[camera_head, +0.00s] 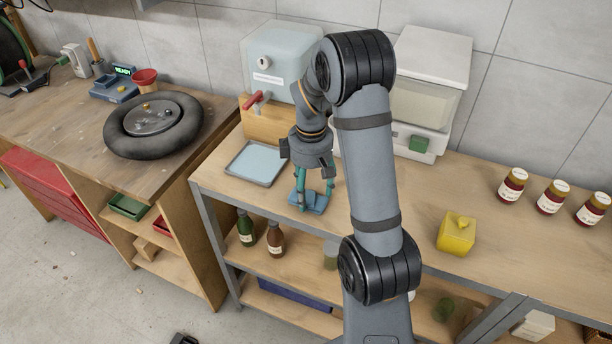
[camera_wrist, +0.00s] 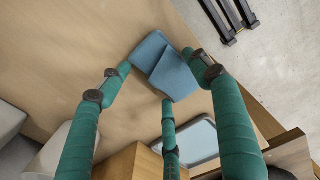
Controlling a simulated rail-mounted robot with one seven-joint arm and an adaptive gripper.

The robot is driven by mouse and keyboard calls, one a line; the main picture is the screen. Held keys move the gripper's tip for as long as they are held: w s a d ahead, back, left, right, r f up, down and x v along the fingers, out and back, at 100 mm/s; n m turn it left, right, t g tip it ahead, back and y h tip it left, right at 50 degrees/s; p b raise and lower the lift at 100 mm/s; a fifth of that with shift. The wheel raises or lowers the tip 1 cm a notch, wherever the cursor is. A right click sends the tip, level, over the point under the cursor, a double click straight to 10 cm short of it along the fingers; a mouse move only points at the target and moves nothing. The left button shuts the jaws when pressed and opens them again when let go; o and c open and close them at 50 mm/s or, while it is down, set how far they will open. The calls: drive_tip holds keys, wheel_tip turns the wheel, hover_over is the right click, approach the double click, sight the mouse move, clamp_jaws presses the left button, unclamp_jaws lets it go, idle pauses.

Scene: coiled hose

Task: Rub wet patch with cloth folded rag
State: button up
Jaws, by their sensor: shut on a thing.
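In the wrist view my gripper (camera_wrist: 160,74) has fingertips at the left, right and near sides of the cloth. I cannot make out a wet patch on the wood; my gripper and the cloth hide part of the surface.
A shallow tray (camera_head: 257,163) lies just left of the cloth, before a dispenser with a red tap (camera_head: 257,101). A white-lidded container (camera_head: 433,82) stands behind. Bare wood lies between.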

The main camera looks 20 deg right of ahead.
drive_tip(key=shift+s+a+f+b, duration=0.1)
drive_tip(key=shift+s+a+b, duration=0.3)
drive_tip(key=shift+s+a, duration=0.5)
wheel_tip(320, 180, up, 8)
drive_tip(key=p, duration=0.6)
drive_tip(key=shift+w+r+p, duration=0.15)
drive_tip(key=shift+r+p, duration=0.05)
drive_tip(key=shift+p, duration=0.2)
